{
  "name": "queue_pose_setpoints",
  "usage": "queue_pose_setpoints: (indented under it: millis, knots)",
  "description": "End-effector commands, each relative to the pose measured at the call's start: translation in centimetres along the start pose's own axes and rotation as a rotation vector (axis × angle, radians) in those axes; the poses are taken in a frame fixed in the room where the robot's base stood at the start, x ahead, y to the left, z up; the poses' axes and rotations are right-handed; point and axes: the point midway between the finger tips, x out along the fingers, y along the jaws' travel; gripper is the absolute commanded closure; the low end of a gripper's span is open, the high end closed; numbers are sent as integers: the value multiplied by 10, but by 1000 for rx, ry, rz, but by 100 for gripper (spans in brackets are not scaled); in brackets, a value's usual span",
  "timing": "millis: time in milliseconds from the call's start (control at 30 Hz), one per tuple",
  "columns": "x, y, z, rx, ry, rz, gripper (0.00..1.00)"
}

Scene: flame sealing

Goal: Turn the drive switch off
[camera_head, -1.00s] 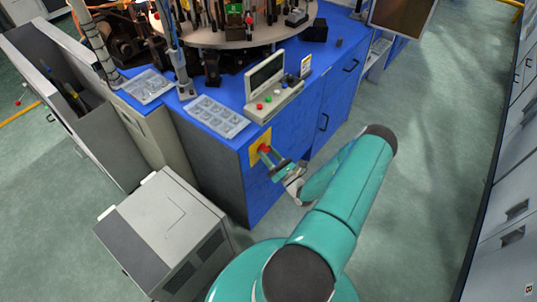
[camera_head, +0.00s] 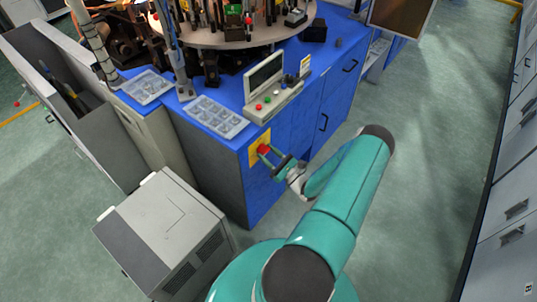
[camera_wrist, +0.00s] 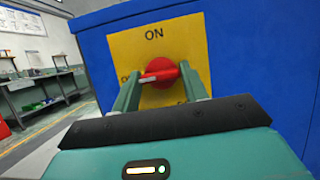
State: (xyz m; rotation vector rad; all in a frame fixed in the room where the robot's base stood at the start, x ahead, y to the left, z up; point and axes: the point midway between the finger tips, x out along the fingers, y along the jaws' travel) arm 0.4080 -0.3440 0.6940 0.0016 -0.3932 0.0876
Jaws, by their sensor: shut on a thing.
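The drive switch (camera_wrist: 158,74) is a round red knob with a pale pointer on a yellow plate (camera_wrist: 195,36), on the side of the blue cabinet. "ON" is printed above the knob, and the lettering at its left is partly hidden by a finger. The pointer lies near horizontal, its light end to the left. My gripper (camera_wrist: 160,88) has one green finger on each side of the knob and is shut on it. In the head view the red knob (camera_head: 264,149) shows at the tips of my gripper (camera_head: 268,154).
The blue cabinet (camera_head: 290,135) carries a small control panel with a screen (camera_head: 265,80) and a clear tray (camera_head: 212,117). A grey box unit (camera_head: 165,225) stands on the floor at the left. Open floor (camera_head: 430,150) lies to the right.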

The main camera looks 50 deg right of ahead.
Motion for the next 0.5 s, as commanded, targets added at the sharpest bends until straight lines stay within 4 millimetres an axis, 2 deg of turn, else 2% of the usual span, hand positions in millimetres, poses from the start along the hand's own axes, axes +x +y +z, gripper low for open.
queue_pose_setpoints:
  millis: [133,167,233,500]
  knots:
    - [-1,0,-1,0,3,1,79]
    - [-1,0,-1,0,2,1,50]
    - [-1,0,0,0,2,0,37]
    - [0,0,0,0,1,0,35]
